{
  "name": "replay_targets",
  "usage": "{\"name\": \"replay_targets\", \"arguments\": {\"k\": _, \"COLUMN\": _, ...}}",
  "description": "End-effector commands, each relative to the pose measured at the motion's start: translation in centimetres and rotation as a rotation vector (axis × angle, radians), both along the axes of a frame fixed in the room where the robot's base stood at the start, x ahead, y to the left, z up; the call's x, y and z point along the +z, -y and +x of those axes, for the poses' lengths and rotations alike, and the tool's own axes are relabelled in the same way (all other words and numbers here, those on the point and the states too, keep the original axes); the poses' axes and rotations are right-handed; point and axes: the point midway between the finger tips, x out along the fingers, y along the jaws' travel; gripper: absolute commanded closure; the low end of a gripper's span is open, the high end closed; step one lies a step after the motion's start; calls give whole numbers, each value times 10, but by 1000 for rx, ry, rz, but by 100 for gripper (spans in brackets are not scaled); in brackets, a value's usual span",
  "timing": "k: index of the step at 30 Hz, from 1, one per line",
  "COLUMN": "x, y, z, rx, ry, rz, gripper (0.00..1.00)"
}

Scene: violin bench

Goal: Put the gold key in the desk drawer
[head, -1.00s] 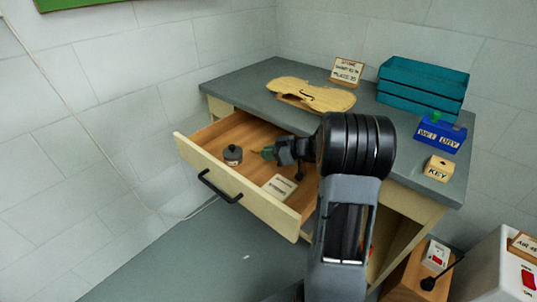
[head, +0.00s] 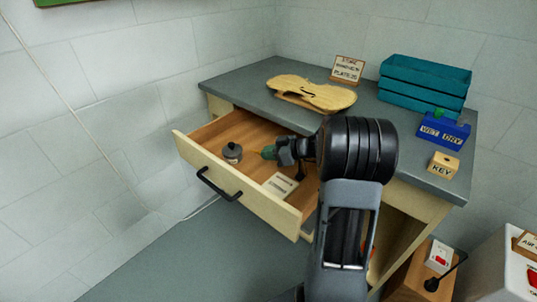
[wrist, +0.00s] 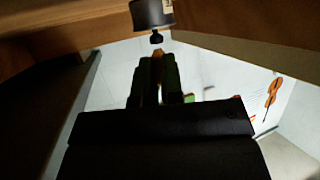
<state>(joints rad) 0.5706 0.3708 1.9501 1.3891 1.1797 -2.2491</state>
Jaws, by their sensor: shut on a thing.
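The desk drawer (head: 265,207) is pulled open, with a wooden floor and a black handle. My gripper (head: 268,152) reaches into the open drawer from the right, with its green-tipped fingers above the drawer floor. It is shut on the gold key (wrist: 159,52), of which only a small brownish-gold bit shows between the fingertips (wrist: 160,75) in the wrist view. The rest of the key is hidden by the fingers. I cannot tell whether the key touches the drawer floor.
Inside the drawer are a dark round pot (head: 232,153) left of my gripper and a labelled card (head: 280,185) in front. On the desk (head: 240,82) are a violin body (head: 310,93), teal trays (head: 425,85), a blue WET/DRY box (head: 443,131) and a KEY block (head: 442,165).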

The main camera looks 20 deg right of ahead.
Motion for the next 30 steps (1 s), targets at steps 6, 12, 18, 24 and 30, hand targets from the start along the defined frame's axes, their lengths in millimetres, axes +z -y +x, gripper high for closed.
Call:
{"name": "replay_targets", "arguments": {"k": 6, "x": -3, "y": 0, "z": 0, "rx": 0, "ry": -1, "rz": -1, "gripper": 100}}
{"name": "replay_targets", "arguments": {"k": 12, "x": -4, "y": 0, "z": 0, "rx": 0, "ry": -3, "rz": 0, "gripper": 76}}
{"name": "replay_targets", "arguments": {"k": 18, "x": -5, "y": 0, "z": -1, "rx": 0, "ry": -5, "rz": 2, "gripper": 67}}
{"name": "replay_targets", "arguments": {"k": 24, "x": -3, "y": -1, "z": -1, "rx": 0, "ry": -8, "rz": 3, "gripper": 67}}
{"name": "replay_targets", "arguments": {"k": 30, "x": 12, "y": -1, "z": -1, "rx": 0, "ry": -7, "rz": 4, "gripper": 67}}
